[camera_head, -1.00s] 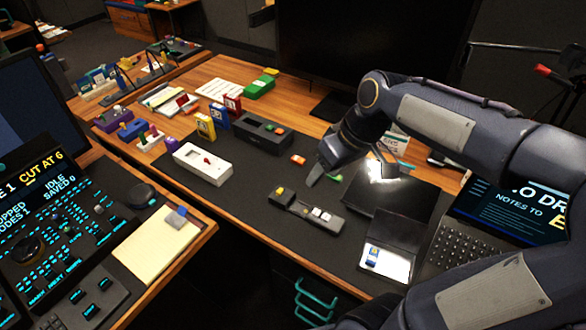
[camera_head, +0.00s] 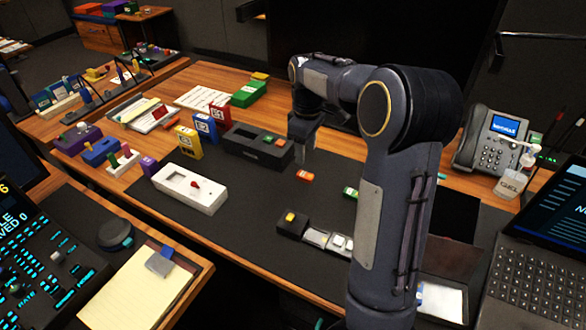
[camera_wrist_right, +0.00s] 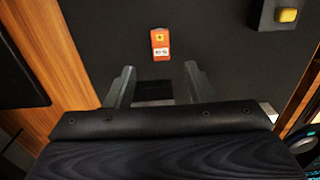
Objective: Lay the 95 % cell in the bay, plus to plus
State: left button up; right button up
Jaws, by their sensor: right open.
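A small orange cell (camera_head: 304,176) lies flat on the dark mat. It shows in the right wrist view (camera_wrist_right: 160,44) with a plus mark on its label; the percentage is too small to read surely. A green cell (camera_head: 350,192) lies to its right, beside my arm. My left gripper is out of view.
A white box (camera_head: 190,187) with a red knob stands left of the panel. A black box (camera_head: 258,146) lies behind the orange cell, close to my right gripper. Yellow, blue and red boxes stand farther left. The mat between the white box and orange cell is clear.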

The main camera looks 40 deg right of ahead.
aim_at(303, 174)
jog(key=shift+w+f, duration=0.3)
jog(key=shift+f, duration=0.1)
notch_tip(303, 174, down, 7)
jog(key=shift+s+a+f+b, duration=0.1)
jog(key=shift+s+a+b, duration=0.05)
jog(key=shift+b, duration=0.7)
jog(key=c, duration=1.1)
jog(key=shift+o, duration=0.2)
jog(key=shift+r, duration=0.2)
